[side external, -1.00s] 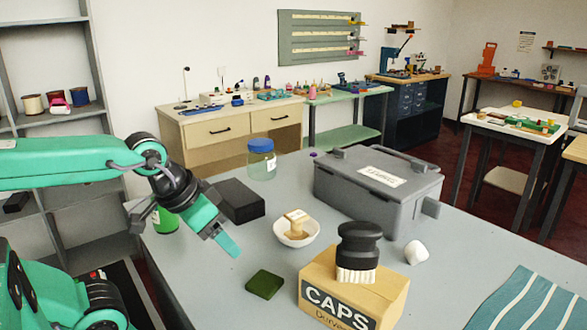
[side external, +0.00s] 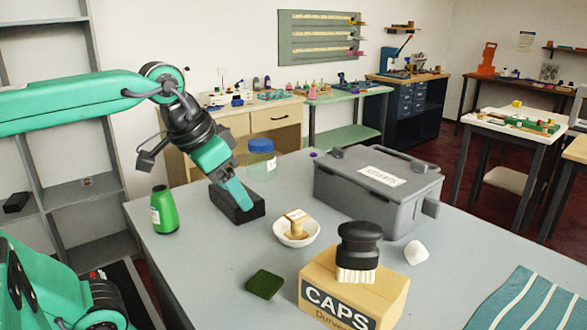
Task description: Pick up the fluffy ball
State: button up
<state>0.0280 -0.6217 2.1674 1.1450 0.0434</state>
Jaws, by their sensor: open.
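A small white rounded lump (side external: 416,252) lies on the grey counter, right of the brush and in front of the grey case. It is the only thing that looks like the fluffy ball, but its texture is too small to make out. My gripper (side external: 242,203) is open and empty, pointing down at the left of the counter. In the picture its tip overlaps the black block (side external: 222,203); I cannot tell if they touch. It is well to the left of the white lump, with the bowl and brush between them in the picture.
A cardboard box marked CAPS (side external: 335,288) bears a black brush (side external: 359,250). A white bowl (side external: 297,238) holds a wooden stamp. A grey case (side external: 330,192), green bottle (side external: 164,210), blue-lidded jar (side external: 261,160), green pad (side external: 264,284) and striped cloth (side external: 525,300) are also on the counter.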

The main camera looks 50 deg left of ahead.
jog(key=w+d+r+m+g, duration=0.1)
jog(key=w+d+r+m, duration=0.3)
jog(key=w, duration=0.6)
jog(key=m+g, duration=0.4)
jog(key=m, duration=0.1)
send_over(417, 245)
notch_tip(417, 245, down, 7)
jog(key=shift+w+a+f, duration=0.1)
jog(key=shift+f, duration=1.15)
jog(key=shift+w+f, duration=0.1)
jog(key=shift+f, duration=1.1)
jog(key=shift+f, duration=1.25)
jog(key=shift+f, duration=0.1)
jog(key=shift+s+f, duration=0.15)
jog(key=shift+f, duration=2.4)
